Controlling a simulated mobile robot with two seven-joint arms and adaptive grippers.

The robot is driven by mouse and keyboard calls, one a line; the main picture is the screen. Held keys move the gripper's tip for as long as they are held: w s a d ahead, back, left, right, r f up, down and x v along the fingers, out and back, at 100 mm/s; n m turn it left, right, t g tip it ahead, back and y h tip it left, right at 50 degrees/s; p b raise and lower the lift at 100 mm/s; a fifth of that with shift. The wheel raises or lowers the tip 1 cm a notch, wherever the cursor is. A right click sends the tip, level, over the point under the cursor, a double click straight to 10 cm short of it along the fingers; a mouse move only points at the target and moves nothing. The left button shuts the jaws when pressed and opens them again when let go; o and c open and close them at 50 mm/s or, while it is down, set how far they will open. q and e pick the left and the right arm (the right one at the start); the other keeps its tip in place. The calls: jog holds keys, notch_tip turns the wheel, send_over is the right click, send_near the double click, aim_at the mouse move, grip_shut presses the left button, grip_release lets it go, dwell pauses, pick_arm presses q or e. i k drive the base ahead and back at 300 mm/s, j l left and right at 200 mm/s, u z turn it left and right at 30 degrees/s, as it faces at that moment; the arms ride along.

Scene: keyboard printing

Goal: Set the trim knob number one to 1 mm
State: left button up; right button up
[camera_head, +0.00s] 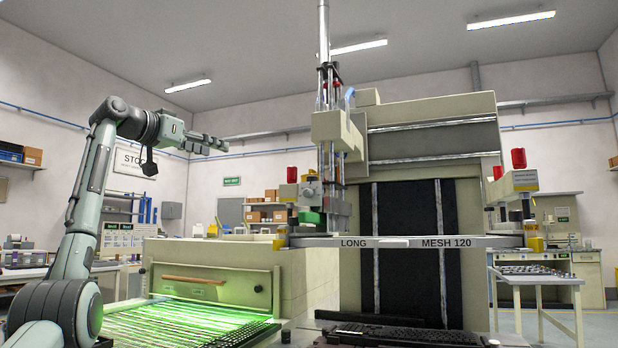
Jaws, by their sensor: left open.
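A screen-printing machine carries a frame (407,242) marked LONG and MESH 120. At its right end is a clamp unit with a red top (518,158) and a yellow label (530,226) that seems to read No 2. At its left end is a matching unit with a small yellow part (281,231) and a red top (292,174). I cannot tell which part is trim knob one, and no scale is readable. My left gripper (220,145) is raised at upper left, pointing right, open and empty, apart from the machine. My right gripper is out of view.
A green-lit dryer unit (207,283) stands below and right of my left arm. A black keyboard (403,336) lies on the machine's front. A side table (537,277) stands at right. Open air separates my left gripper from the machine.

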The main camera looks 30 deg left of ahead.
aim_at(292, 171)
jog(key=i+l, duration=0.1)
jog(key=i, duration=1)
